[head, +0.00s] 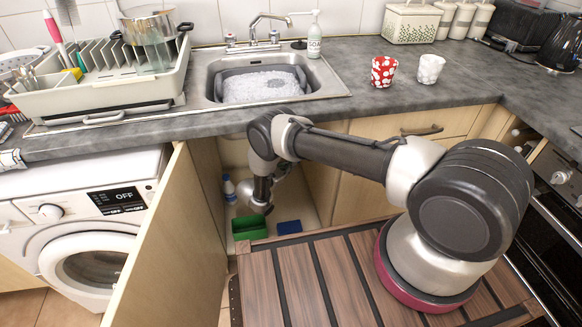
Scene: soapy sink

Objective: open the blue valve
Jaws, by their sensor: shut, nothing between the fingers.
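I cannot make out a blue valve in the head view; my arm hides part of the open cupboard (212,168) under the sink. My arm reaches over the wooden platform into this cupboard. My gripper (261,207) is small and dark there, pointing down above a green box (249,228). It looks shut and holds nothing that I can see. The sink tap (262,22) stands behind the basin, with a small blue tip near its right handle.
The cupboard door (160,240) stands open on the left, beside the washing machine (90,225). A blue-and-white bottle (229,189) and a blue sponge (289,227) are in the cupboard. The grey sink tub (262,86) holds foam. Two cups stand on the worktop (345,105).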

